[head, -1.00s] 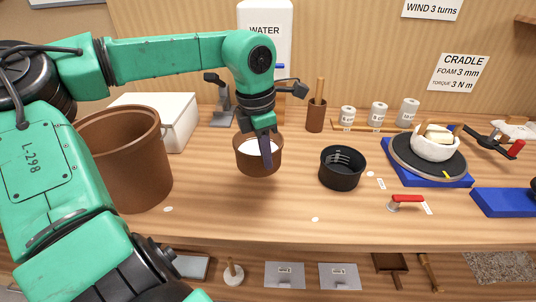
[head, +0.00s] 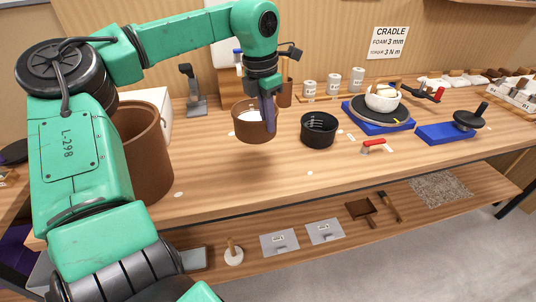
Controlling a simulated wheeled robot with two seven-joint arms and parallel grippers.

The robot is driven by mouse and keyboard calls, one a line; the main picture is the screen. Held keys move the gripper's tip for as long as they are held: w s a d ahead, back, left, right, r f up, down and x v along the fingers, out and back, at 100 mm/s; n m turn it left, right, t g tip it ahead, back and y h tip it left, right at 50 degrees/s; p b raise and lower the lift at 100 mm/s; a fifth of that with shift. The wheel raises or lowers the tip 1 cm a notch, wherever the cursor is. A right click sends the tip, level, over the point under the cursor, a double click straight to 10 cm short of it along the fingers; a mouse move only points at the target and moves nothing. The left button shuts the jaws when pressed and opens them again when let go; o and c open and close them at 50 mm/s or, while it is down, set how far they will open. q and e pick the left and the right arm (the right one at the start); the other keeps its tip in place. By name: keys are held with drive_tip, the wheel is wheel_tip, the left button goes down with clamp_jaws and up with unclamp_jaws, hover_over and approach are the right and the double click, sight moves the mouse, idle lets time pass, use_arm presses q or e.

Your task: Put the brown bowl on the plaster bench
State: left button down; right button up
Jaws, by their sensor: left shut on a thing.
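The brown bowl (head: 250,132) is upright with white contents in it, in the middle of the head view. My left gripper (head: 267,115) reaches down to it from above and is shut on its right side wall, with one dark finger outside the bowl. The other finger is mostly hidden. The bowl is over the wooden bench (head: 215,170); I cannot tell whether its base touches the top. No label in view names this bench as the plaster bench. My right gripper is not in view.
A black ribbed cup (head: 319,131) stands just right of the bowl. A large brown bin (head: 146,150) is at the left, partly behind my arm. Bare bench top lies in front.

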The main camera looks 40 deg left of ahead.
use_arm(q)
drive_tip(key=f, duration=0.3)
drive_tip(key=f+p, duration=0.1)
drive_tip(key=f, duration=0.6)
drive_tip(key=shift+s+d, duration=0.1)
drive_tip(key=shift+s, duration=0.3)
drive_tip(key=shift+f, duration=0.2)
drive_tip(key=c, duration=1)
unclamp_jaws()
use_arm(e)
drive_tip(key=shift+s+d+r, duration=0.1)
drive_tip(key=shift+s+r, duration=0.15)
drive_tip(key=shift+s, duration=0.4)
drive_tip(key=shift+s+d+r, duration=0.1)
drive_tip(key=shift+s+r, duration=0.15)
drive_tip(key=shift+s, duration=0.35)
use_arm(q)
drive_tip(key=shift+r, duration=0.15)
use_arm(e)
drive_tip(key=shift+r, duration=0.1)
